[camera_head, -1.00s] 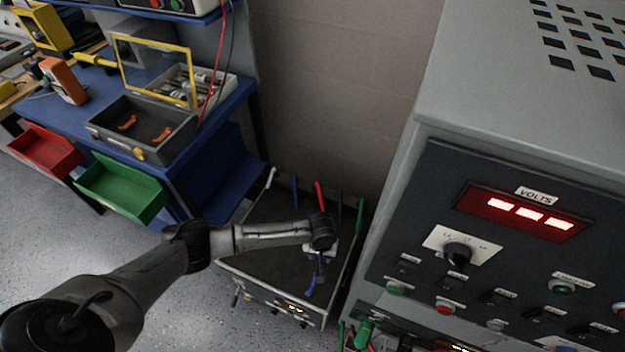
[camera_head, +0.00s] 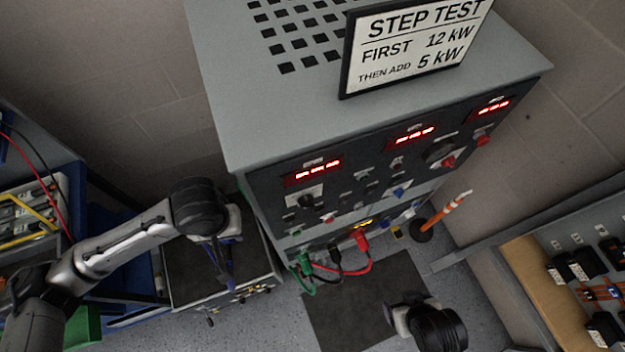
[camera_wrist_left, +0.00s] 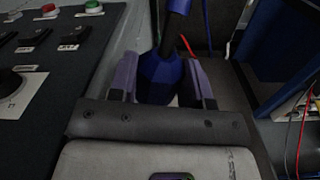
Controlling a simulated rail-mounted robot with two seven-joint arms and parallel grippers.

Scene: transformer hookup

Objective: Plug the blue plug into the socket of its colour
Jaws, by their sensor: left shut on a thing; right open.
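The blue plug (camera_wrist_left: 160,78) is between the purple-grey fingers of my left gripper (camera_wrist_left: 165,85) in the left wrist view, with a dark shaft or lead above it. In the head view my left gripper (camera_head: 222,262) is over the dark-topped cart, apart from the test cabinet. Blue shows at its fingers, but the plug is small and unclear there.
The grey cabinet (camera_head: 215,95) carries red displays and switches. Green (camera_head: 303,262), black (camera_head: 335,252) and red (camera_head: 360,241) plugs with hanging cables are at its lower front. The cart (camera_head: 185,285) stands left of it. A dark mat (camera_head: 345,310) lies in front; an orange-white pole (camera_head: 442,212) stands right.

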